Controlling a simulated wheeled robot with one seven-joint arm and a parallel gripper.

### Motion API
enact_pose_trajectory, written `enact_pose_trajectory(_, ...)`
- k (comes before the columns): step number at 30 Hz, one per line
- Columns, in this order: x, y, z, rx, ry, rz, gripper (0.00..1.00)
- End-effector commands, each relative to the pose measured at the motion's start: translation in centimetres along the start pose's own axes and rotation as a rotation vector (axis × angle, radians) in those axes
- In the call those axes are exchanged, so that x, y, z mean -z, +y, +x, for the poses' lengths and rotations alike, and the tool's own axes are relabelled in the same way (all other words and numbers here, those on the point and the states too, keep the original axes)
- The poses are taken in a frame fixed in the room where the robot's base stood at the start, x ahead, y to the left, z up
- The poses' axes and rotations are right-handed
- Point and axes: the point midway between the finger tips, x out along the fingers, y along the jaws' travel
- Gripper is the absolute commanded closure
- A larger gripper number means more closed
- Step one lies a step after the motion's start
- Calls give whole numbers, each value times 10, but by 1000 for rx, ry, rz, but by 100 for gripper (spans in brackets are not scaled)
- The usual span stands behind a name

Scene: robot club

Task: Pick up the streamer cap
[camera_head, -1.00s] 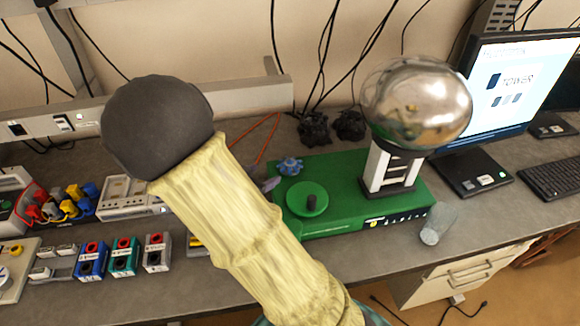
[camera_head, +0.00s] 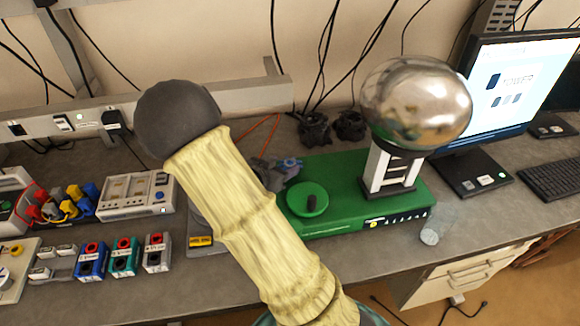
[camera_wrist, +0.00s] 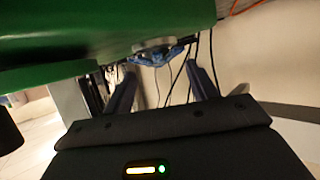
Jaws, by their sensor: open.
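The streamer cap appears to be the small blue piece (camera_head: 291,164) on the back left part of the green generator base (camera_head: 345,185). It also shows in the wrist view as a blue form (camera_wrist: 155,54) at the green base's edge, between the lines of my fingers and just beyond their tips. My gripper (camera_wrist: 162,82) is open with nothing between its fingers. In the head view my gripper (camera_head: 272,170) is right beside the cap on its left, partly hidden behind my arm. I cannot tell whether it touches the cap.
A large silver sphere (camera_head: 416,103) on a white stand rises from the base, right of the cap. A green disc (camera_head: 307,199) lies in front of the cap. Two dark lumpy objects (camera_head: 315,131) stand behind. A clear cup (camera_head: 430,236) and a monitor (camera_head: 500,85) are at right.

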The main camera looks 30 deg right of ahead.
Motion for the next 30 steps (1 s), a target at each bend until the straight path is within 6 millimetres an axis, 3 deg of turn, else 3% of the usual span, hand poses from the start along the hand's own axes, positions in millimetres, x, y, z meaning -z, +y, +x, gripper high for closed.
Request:
enact_pose_trajectory(10, -4, 2, 45, -3, 0, -1, 43)
enact_pose_trajectory(27, -4, 2, 47, -1, 0, -1, 43)
enact_pose_trajectory(30, -4, 2, 47, -1, 0, -1, 62)
